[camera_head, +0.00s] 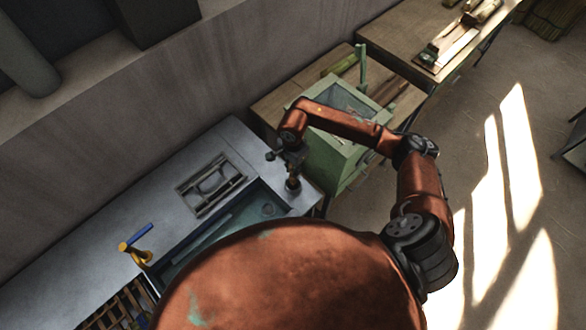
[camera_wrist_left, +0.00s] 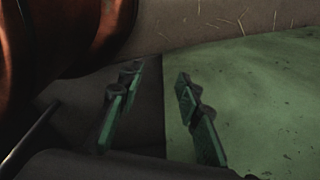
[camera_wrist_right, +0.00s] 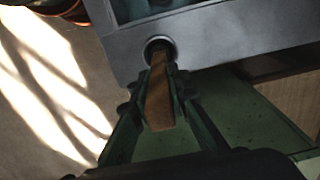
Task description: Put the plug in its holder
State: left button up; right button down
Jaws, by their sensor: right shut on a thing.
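The plug (camera_wrist_right: 160,92) is a brown, tapered piece between the fingers of my right gripper (camera_wrist_right: 158,85). Its far end meets a round dark hole with a metal rim, the holder (camera_wrist_right: 150,43), in the grey counter. I cannot tell how deep it sits. In the head view my right gripper (camera_head: 291,162) points down over the right corner of the sink counter (camera_head: 130,205), with a dark round part (camera_head: 293,184) below it. My left gripper (camera_wrist_left: 160,108) shows only in its wrist view, open and empty, with a green surface beside it.
The sink basin (camera_head: 245,213) with a round drain lies left of my right gripper. A yellow tap with a blue handle (camera_head: 139,239) stands farther left. A green open box (camera_head: 325,160) stands close behind the right gripper, under my right arm.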

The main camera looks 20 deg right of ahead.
jog(key=shift+b, duration=0.4)
jog(key=shift+f+b, duration=0.5)
jog(key=shift+f, duration=0.05)
dwell(0.4)
jog(key=c, duration=2.1)
grip_release()
jog(key=shift+r+p, duration=2.15)
jog(key=shift+r, duration=3.35)
